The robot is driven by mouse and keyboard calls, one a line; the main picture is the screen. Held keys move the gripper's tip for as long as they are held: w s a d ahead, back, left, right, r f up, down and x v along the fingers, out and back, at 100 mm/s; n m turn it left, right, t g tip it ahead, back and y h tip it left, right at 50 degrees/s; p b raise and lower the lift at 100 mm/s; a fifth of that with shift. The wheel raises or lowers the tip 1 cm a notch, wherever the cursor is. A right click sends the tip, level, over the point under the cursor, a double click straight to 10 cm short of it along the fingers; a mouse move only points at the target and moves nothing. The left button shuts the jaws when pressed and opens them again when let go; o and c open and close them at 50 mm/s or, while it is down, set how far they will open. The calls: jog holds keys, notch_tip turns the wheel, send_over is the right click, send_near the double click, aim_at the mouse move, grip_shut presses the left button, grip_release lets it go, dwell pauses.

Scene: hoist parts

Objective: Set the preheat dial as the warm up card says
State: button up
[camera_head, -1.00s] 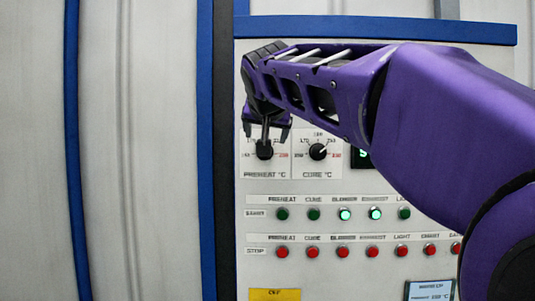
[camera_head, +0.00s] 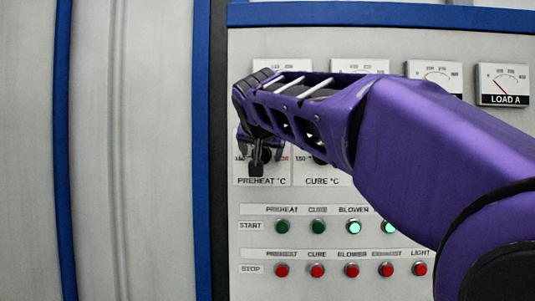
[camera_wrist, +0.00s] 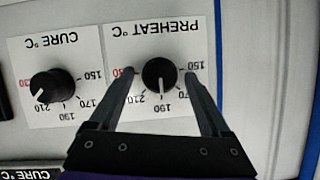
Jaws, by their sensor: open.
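The black preheat dial (camera_wrist: 160,74) sits on its white scale plate in the wrist view, which shows the panel upside down. Its white pointer mark points at about 190. The scale runs from 150 to a red number at the other end. My gripper (camera_wrist: 159,76) is open, with one finger on each side of the dial; I cannot tell whether they touch it. In the head view my gripper (camera_head: 258,158) is in front of the preheat plate and mostly hides the dial. The warm up card is not in view now.
The cure dial (camera_wrist: 52,86) is beside the preheat dial, its mark near 210. Below are green start buttons (camera_head: 282,226), with the blower one lit, and red stop buttons (camera_head: 282,270). Gauges (camera_head: 502,85) line the top. A blue frame strip (camera_head: 202,200) borders the panel.

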jog(key=shift+c, duration=0.2)
jog(key=c, duration=1.2)
jog(key=shift+a+f+n+t+h+b, duration=0.2)
jog(key=shift+n+t+h, duration=0.25)
jog(key=shift+n+h, duration=1.45)
jog(key=shift+a+f+n+t+h+b, duration=0.15)
jog(key=shift+n+t+h+b, duration=0.35)
jog(key=shift+n, duration=2.55)
jog(key=shift+a+f+n+t+h+b, duration=0.15)
jog(key=shift+n+t+h, duration=0.3)
jog(key=shift+n+h, duration=1.55)
jog(key=shift+r+n+y, duration=0.1)
jog(key=shift+n+y, duration=0.4)
jog(key=shift+n, duration=0.05)
